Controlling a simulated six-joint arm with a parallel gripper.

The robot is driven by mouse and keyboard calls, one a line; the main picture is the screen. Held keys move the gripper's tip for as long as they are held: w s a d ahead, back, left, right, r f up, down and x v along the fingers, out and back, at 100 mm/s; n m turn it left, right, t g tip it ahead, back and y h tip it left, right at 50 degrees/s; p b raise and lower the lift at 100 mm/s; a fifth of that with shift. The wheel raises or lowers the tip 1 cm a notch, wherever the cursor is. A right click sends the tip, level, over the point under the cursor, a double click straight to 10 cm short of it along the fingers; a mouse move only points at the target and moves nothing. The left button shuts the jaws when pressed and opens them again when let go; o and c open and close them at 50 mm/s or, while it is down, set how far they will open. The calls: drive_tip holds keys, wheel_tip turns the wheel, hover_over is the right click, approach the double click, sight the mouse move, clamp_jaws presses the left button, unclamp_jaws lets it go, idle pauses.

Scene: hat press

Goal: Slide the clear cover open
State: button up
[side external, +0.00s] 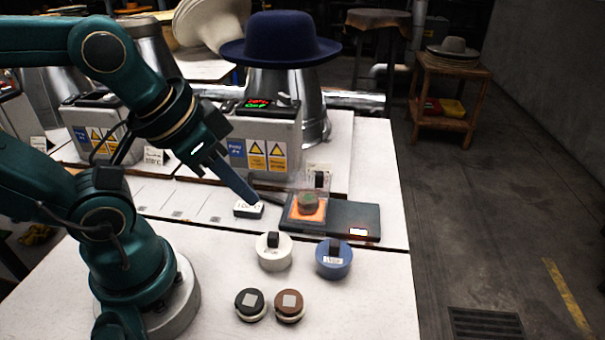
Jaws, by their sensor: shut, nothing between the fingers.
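The clear cover (297,190) is a see-through box over the left part of a dark flat base (352,213). A small black knob (319,180) shows at its upper right. Under the cover I see an orange pad (292,213) and a round brown-and-green button (309,204). The right part of the base is bare and has a small lit label. My gripper (256,201) is shut and empty, pointing down to the right. Its tips are left of the cover, by a small white labelled block (248,211); I cannot tell whether they touch the block.
A white round pot (274,257) and a blue one (333,264) stand in front of the base. A black disc (249,305) and a brown disc (290,306) are nearer. The table's front right is clear.

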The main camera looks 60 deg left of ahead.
drive_tip(key=o, duration=0.5)
drive_tip(key=shift+r, duration=0.1)
drive_tip(key=shift+o, duration=0.6)
drive_tip(key=shift+r, duration=0.3)
wheel_tip(320, 180, up, 4)
drive_tip(key=a+f+m+g+y, duration=0.3)
drive_tip(key=a+f+m+y, duration=0.1)
drive_tip(key=a+m, duration=0.15)
wheel_tip(320, 180, up, 4)
drive_tip(key=m+t+y, duration=0.9)
drive_tip(key=m+t, duration=0.1)
drive_tip(key=m, duration=1.2)
hover_over(319, 179)
drive_tip(key=d, duration=0.2)
drive_tip(key=shift+n, duration=0.25)
drive_tip(key=f, duration=0.8)
drive_tip(key=s+a+f, duration=0.1)
drive_tip(key=f, duration=0.3)
drive_tip(key=shift+a+f, duration=0.1)
drive_tip(key=shift+f, duration=0.3)
drive_tip(key=shift+w+a+f, duration=0.15)
drive_tip(key=shift+w+a, duration=0.15)
drive_tip(key=shift+w, duration=0.05)
drive_tip(key=shift+x, duration=2.1)
clamp_jaws()
